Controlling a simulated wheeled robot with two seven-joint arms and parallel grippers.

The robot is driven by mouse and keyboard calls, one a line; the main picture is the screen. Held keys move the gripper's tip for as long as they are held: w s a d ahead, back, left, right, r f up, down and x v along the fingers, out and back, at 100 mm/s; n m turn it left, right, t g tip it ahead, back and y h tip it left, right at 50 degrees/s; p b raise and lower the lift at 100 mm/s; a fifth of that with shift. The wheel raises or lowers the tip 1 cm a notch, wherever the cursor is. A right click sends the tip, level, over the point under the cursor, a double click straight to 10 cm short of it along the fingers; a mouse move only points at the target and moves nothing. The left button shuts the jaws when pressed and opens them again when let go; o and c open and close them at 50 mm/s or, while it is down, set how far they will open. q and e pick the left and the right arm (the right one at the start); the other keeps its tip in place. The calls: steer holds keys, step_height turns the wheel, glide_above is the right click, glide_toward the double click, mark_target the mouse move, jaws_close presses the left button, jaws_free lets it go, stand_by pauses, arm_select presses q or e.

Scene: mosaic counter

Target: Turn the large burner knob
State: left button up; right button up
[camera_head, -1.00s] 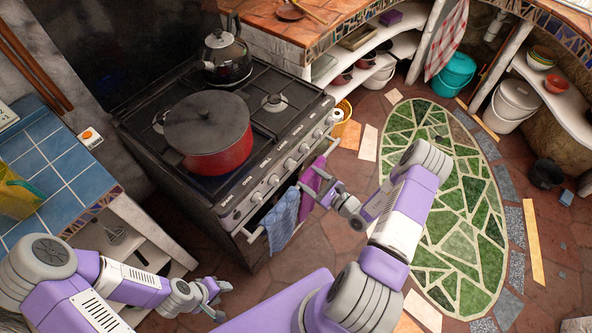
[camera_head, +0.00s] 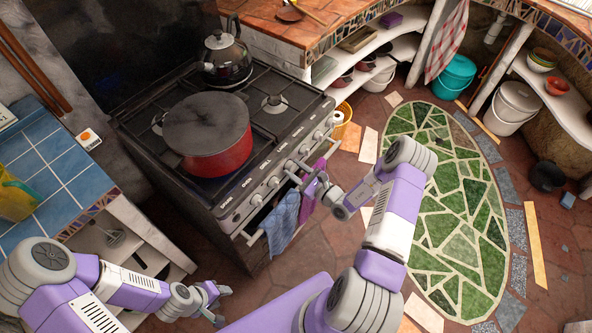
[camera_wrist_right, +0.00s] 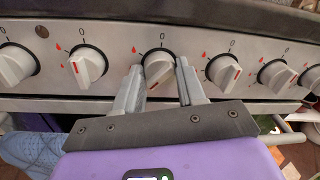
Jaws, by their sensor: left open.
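The stove front (camera_head: 262,192) carries a row of white knobs. In the right wrist view, one knob (camera_wrist_right: 158,68) sits between the two fingers of my right gripper (camera_wrist_right: 160,78), turned a little, with a red mark at its lower end. The fingers are apart, one on each side of this knob; I cannot tell whether they touch it. In the head view my right gripper (camera_head: 295,172) is at the knob row, and its fingers partly hide the knobs there. I cannot read which knob is the large burner's. My left gripper (camera_head: 220,301) is open and empty, low, away from the stove.
Neighbouring knobs (camera_wrist_right: 89,66) (camera_wrist_right: 223,70) stand close on both sides. An oven rail with a blue towel (camera_head: 281,222) and a purple towel (camera_head: 309,196) hangs below. A red pot (camera_head: 210,140) and a kettle (camera_head: 226,58) stand on the stove top.

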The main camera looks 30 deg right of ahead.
steer(key=c, duration=0.4)
